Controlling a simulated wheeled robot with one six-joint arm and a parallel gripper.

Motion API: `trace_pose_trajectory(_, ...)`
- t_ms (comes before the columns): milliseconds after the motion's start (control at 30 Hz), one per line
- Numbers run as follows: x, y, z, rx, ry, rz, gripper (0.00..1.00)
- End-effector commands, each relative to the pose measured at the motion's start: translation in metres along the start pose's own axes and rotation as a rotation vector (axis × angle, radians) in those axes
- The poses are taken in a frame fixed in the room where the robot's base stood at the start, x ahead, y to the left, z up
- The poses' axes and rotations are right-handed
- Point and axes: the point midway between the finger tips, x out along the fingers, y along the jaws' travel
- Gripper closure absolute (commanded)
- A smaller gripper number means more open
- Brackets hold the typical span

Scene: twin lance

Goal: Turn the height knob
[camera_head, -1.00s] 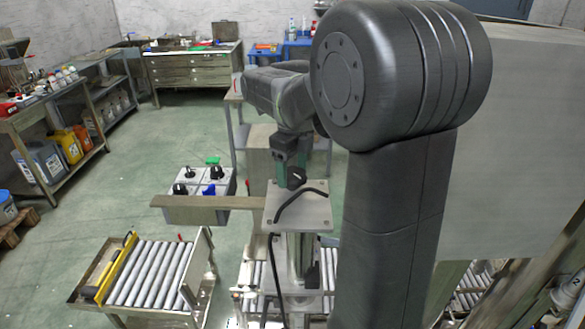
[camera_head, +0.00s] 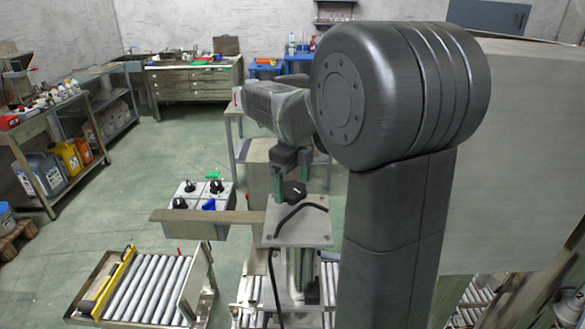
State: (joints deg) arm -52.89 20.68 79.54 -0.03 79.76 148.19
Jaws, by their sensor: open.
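A black knob (camera_head: 294,191) stands on the metal top plate (camera_head: 290,228) of an upright column at the centre, beside a curved black cable. I take it as the height knob, though no label can be read. My gripper (camera_head: 291,181) points down at the knob from above. Its green fingers are apart, one at the knob's left and the other toward its right and behind. The jaws are open. I cannot tell whether either finger touches the knob.
A roller conveyor (camera_head: 145,285) is lower left. Green floor (camera_head: 150,180) is clear.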

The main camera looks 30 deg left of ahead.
Motion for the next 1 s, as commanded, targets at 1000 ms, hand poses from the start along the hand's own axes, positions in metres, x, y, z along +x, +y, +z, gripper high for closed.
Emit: trace_pose_trajectory(1000,-0.136,0.0,0.0,0.0,-0.002,-0.002,0.14)
